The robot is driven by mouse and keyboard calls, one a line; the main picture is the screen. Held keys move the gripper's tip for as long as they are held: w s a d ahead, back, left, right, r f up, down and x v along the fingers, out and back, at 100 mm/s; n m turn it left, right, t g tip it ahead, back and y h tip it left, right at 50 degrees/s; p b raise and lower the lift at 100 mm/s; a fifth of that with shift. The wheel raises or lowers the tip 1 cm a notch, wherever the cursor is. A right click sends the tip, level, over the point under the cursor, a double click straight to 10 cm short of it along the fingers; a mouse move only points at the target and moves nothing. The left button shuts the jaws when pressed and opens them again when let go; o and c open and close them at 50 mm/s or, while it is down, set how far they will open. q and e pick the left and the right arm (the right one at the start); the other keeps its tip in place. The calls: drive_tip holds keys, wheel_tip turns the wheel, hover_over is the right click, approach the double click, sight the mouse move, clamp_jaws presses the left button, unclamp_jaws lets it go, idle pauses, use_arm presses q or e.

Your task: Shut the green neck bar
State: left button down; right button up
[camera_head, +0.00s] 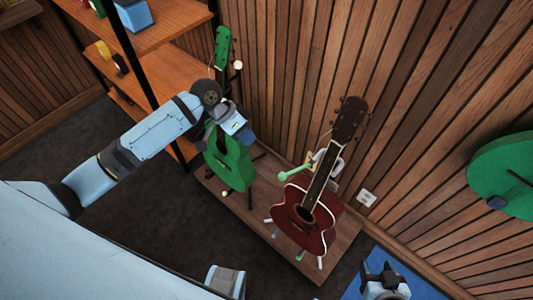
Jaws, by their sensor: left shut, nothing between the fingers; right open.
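The green neck bar (292,172) sticks out to the left from the white stand (329,157) that holds the red-brown ukulele (305,212). It stands open, swung away from the ukulele's neck, with a round knob at its free end. My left gripper (246,136) is shut and empty. It is left of the bar, in front of the green ukulele (229,165), and hides part of that ukulele's neck and upper body. My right gripper (380,268) is open and empty at the bottom right, well apart from the bar.
Both ukuleles stand on a low wooden platform (345,238) against the slatted wall. A wooden shelf (172,72) with a black post is at the upper left. Another green body (503,175) hangs on the wall at right. A blue mat (412,280) lies at bottom right.

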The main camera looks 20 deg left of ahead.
sight(296, 170)
use_arm(q)
drive_tip(key=s+d+f, duration=0.1)
drive_tip(key=d+f, duration=0.7)
drive_tip(key=shift+s+d+f+p, duration=0.15)
drive_tip(key=shift+d+f+p, duration=0.1)
drive_tip(key=shift+p, duration=0.2)
drive_tip(key=shift+r, duration=0.1)
